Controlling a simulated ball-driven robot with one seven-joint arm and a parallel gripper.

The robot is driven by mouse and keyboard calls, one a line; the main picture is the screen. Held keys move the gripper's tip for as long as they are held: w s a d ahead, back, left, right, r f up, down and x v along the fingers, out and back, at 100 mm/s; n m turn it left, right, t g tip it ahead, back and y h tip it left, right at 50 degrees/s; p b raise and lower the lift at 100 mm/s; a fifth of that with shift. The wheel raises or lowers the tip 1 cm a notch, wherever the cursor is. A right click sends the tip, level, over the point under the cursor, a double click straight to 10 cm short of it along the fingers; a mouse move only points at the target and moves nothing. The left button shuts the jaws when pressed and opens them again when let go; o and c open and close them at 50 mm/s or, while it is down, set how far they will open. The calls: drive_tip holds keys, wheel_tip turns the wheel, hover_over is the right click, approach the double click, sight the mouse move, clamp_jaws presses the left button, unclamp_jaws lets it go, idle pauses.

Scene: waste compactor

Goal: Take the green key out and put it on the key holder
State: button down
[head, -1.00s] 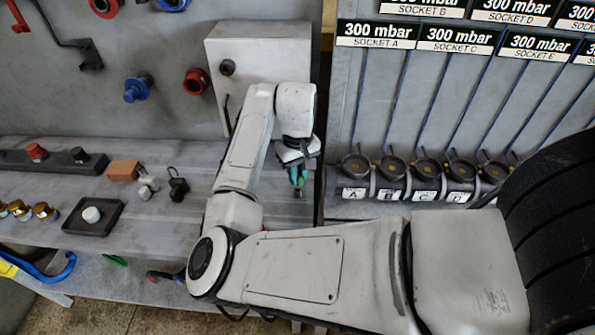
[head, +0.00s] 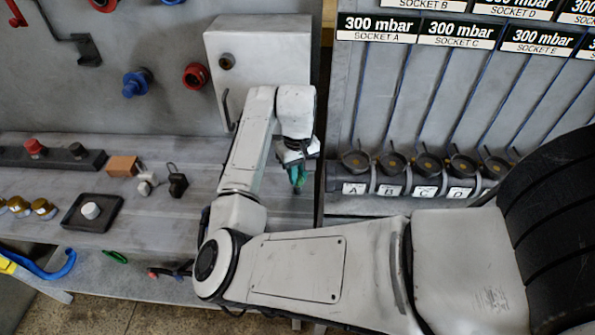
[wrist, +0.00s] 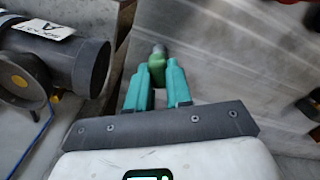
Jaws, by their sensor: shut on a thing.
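My gripper (head: 297,176) is at the right end of the grey bench, in front of the grey box. In the wrist view its two teal fingers (wrist: 157,88) are closed on a green piece, which I take to be the green key (wrist: 157,66). The key sits between the fingertips, with a paler end beyond them. A blurred grey surface lies behind it, and I cannot tell whether it touches that surface. In the head view the fingers largely hide the key. I cannot make out the key holder for certain.
A grey box (head: 262,62) stands behind my gripper. A row of dark round sockets (head: 390,165) with lettered labels is to the right; a dark pipe (wrist: 70,55) shows close at left in the wrist view. A brown block (head: 123,166) and black padlock-like piece (head: 177,183) lie left.

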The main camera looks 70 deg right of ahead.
drive_tip(key=shift+f, duration=0.55)
idle(1.5)
drive_tip(key=c, duration=0.9)
unclamp_jaws()
drive_tip(key=shift+c, duration=0.4)
drive_tip(key=shift+c, duration=0.3)
drive_tip(key=shift+r+p, duration=0.1)
drive_tip(key=shift+p, duration=0.2)
wheel_tip(320, 180, up, 7)
drive_tip(key=p, duration=0.7)
